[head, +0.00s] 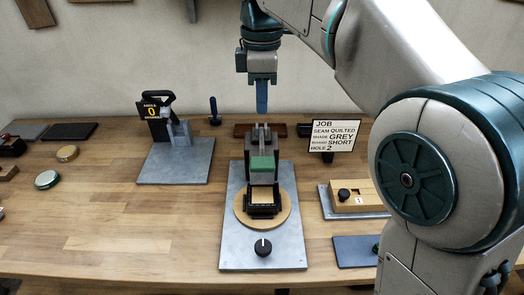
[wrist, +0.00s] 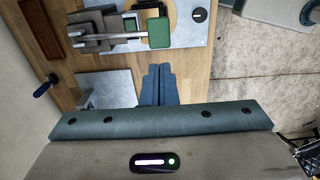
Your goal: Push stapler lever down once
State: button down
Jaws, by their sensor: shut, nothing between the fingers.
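The stapler (head: 251,148) stands upright on a grey metal plate (head: 235,240) in the middle of the bench. Its lever ends in a green pad (head: 262,163), facing the front. In the wrist view the lever is a pale bar (wrist: 108,38) running to the green pad (wrist: 158,33). My gripper (head: 262,110) hangs fingers down above the stapler, apart from it. Its blue fingers are shut together and empty. In the wrist view the fingertips (wrist: 159,68) appear a little below the green pad, with a gap between.
A round wooden disc (head: 287,209) with a black clamp and a black knob (head: 263,248) sit in front of the stapler. An angle device reading 0 (head: 152,111) stands left. A job sign (head: 333,136) and wooden block (head: 352,203) stand right. Bare bench lies front left.

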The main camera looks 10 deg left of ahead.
aim_at(262, 162)
notch_tip(262, 162, down, 14)
jog(key=shift+r, duration=0.2)
dwell(0.4)
